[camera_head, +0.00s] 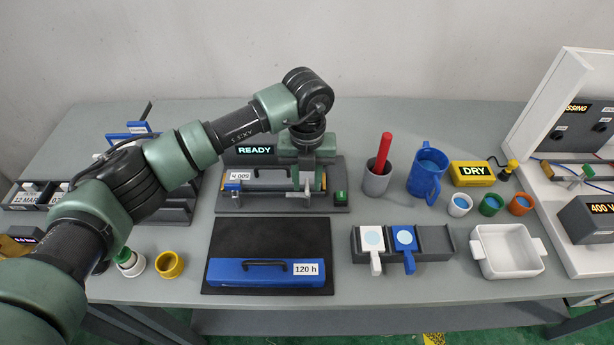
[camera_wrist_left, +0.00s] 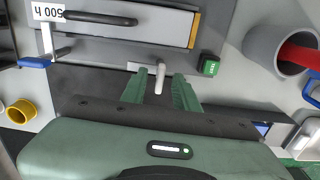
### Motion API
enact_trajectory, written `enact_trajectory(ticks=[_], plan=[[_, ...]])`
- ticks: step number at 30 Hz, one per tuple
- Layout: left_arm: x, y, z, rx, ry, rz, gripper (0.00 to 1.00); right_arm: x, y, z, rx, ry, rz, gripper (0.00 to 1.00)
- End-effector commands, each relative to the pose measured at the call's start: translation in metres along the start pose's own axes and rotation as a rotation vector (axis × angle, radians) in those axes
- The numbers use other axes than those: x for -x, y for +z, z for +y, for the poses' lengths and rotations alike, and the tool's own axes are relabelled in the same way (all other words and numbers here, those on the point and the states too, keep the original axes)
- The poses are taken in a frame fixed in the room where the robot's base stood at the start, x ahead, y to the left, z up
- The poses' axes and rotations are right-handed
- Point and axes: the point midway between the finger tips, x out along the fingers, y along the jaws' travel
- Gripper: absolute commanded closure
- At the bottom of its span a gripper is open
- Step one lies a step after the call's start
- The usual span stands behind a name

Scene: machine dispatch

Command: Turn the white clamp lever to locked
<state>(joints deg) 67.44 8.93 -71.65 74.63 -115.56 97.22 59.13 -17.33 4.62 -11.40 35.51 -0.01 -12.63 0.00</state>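The white clamp lever (camera_wrist_left: 160,76) shows in the left wrist view as a small pale handle on a short light bar, at the near edge of the machine fixture. In the head view the lever (camera_head: 307,185) is partly hidden below my left gripper (camera_head: 307,176). My left gripper's green fingers (camera_wrist_left: 161,92) are apart, one on each side of the lever, with gaps visible. The fixture holds a grey part with a dark handle (camera_wrist_left: 95,17) and a tag that appears upside down. My right gripper is in neither view.
A READY display (camera_head: 255,150) stands behind the fixture. A blue lever (camera_head: 232,187) is at its left and a green button (camera_head: 341,197) at its right. A blue case (camera_head: 267,273) lies on a black mat in front. A grey cup with a red rod (camera_head: 377,178) stands to the right.

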Motion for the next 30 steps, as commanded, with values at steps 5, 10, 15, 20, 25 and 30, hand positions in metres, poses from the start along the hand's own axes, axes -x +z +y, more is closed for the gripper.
enact_trajectory(ticks=[5, 10, 15, 20, 25, 30], plan=[[-0.001, 0.000, 0.000, 0.000, 0.000, 0.000, 0.70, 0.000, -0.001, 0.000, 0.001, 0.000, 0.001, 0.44], [-0.001, 0.000, 0.000, -0.001, 0.000, 0.000, 1.00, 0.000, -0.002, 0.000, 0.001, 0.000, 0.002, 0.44], [0.000, 0.000, 0.000, -0.001, 0.000, 0.000, 1.00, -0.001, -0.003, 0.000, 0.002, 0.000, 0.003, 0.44], [-0.002, 0.000, 0.000, -0.019, 0.000, -0.001, 1.00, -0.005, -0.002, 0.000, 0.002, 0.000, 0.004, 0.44], [-0.003, 0.000, 0.000, -0.084, 0.000, -0.002, 1.00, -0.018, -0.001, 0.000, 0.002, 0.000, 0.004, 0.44], [-0.006, 0.001, 0.000, -0.202, 0.001, -0.003, 1.00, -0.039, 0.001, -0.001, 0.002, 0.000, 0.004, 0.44]])
